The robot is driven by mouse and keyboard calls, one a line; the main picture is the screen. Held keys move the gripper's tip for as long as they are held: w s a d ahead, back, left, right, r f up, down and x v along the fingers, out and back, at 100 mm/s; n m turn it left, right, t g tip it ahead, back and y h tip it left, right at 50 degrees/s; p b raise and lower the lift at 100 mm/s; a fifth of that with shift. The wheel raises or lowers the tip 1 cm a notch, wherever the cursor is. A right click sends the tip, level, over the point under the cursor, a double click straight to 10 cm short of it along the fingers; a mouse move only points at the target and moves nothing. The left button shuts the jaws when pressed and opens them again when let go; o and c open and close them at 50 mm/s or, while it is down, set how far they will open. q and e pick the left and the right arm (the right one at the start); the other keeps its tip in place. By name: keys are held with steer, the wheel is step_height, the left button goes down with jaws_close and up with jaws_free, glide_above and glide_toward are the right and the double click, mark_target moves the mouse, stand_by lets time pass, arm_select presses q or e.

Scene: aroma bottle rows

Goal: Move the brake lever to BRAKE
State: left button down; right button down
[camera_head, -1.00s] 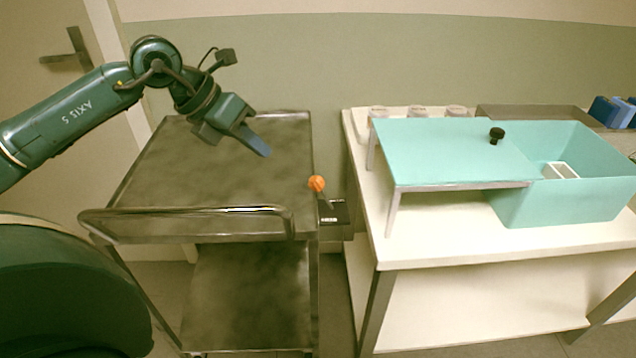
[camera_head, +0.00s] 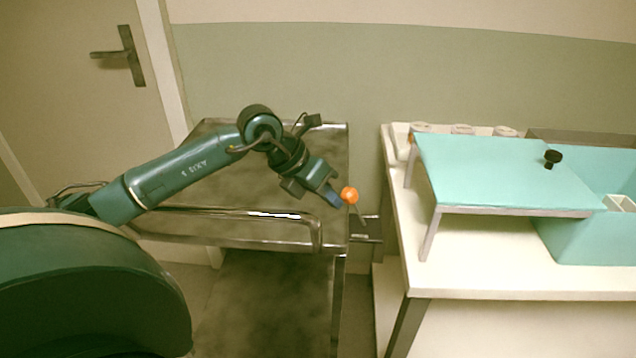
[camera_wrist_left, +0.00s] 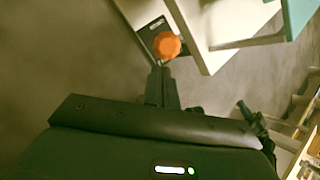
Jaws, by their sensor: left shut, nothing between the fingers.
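The brake lever has an orange ball knob (camera_head: 349,195) on a thin stem that rises from a small plate (camera_head: 364,229) at the right side of the metal cart (camera_head: 230,230). The stem leans to the left in the head view. My left gripper (camera_head: 335,202) is shut and empty, its fingertips right beside the knob on its left. In the left wrist view the orange knob (camera_wrist_left: 167,45) is just past the fingertips (camera_wrist_left: 161,72); I cannot tell whether they touch. The plate's lettering is too small to read. My right gripper is out of view.
A white table (camera_head: 470,275) stands to the right of the cart, with a narrow gap between. It carries a turquoise raised panel (camera_head: 490,175) with a black knob (camera_head: 553,159) and a turquoise bin (camera_head: 575,245). The cart's rail (camera_head: 240,212) runs along its front.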

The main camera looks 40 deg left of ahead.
arm_select(q)
steer(key=shift+w+d+f, duration=0.1)
steer(key=shift+w+f, duration=0.05)
steer(key=shift+f, duration=0.1)
steer(key=shift+r, duration=0.1)
steer(key=shift+w+d+r+y+p, duration=0.2)
steer(key=shift+d+r+y+p, duration=0.1)
steer(key=shift+p, duration=0.5)
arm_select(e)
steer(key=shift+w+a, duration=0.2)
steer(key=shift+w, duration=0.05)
